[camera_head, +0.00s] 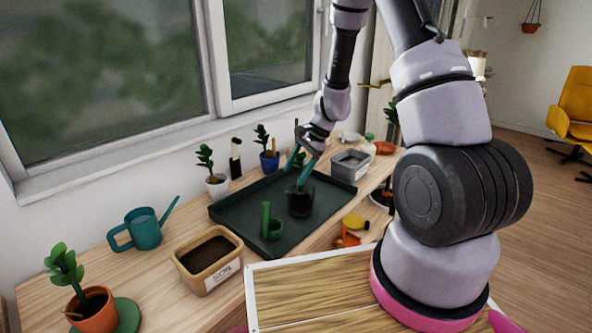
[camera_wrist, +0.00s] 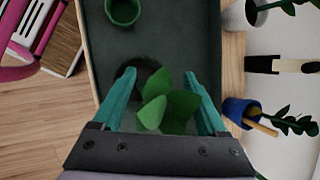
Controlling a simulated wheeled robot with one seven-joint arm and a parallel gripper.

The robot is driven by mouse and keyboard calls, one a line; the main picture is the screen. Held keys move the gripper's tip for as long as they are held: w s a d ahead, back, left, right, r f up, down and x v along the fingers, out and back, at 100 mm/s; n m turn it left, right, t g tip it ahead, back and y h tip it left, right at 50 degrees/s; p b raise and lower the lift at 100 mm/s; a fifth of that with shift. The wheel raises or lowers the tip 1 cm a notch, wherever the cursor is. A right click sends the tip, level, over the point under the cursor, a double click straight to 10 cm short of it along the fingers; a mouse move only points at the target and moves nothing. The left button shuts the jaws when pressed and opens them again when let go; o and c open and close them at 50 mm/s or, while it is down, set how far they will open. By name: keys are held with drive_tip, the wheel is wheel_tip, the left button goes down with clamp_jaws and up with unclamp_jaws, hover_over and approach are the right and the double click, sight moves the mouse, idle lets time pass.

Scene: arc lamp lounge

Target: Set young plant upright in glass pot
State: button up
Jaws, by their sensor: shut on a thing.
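The young plant (camera_wrist: 165,106) has broad green leaves. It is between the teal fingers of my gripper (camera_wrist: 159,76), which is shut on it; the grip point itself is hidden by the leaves. In the head view my gripper (camera_head: 300,172) points down over the glass pot (camera_head: 300,204). This dark, see-through pot stands on the tray (camera_head: 236,212) and seems to hold dark soil. In the wrist view the pot's dark round opening (camera_wrist: 147,76) shows behind the leaves. I cannot tell whether the plant's lower end touches the soil.
A green cup with an upright handle (camera_head: 271,226) stands on the tray near the glass pot. A soil box (camera_head: 207,262), a teal watering can (camera_head: 143,230) and an orange potted plant (camera_head: 92,310) are at left. A grey bin (camera_head: 350,166) is at right. Small potted plants line the window side.

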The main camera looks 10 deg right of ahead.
drive_tip(key=shift+f, duration=0.25)
drive_tip(key=o, duration=1.4)
drive_tip(key=w+a+v, duration=0.1)
drive_tip(key=v, duration=1.2)
drive_tip(key=s+r+n+t+h, duration=0.1)
drive_tip(key=s+r+n, duration=0.1)
drive_tip(key=s+r, duration=0.45)
drive_tip(key=s+r+n+t, duration=0.2)
drive_tip(key=s+r, duration=0.1)
drive_tip(key=r, duration=0.7)
drive_tip(key=s+d+r+n+t+h, duration=0.1)
drive_tip(key=s+r+n, duration=0.1)
drive_tip(key=s+r, duration=0.2)
drive_tip(key=s+d+r+n+t+h, duration=0.1)
drive_tip(key=s+r, duration=0.3)
drive_tip(key=s, duration=0.5)
drive_tip(key=shift+s+d+n+t, duration=0.15)
drive_tip(key=shift+n+t, duration=0.45)
drive_tip(key=shift+t, duration=0.2)
drive_tip(key=shift+r, duration=0.1)
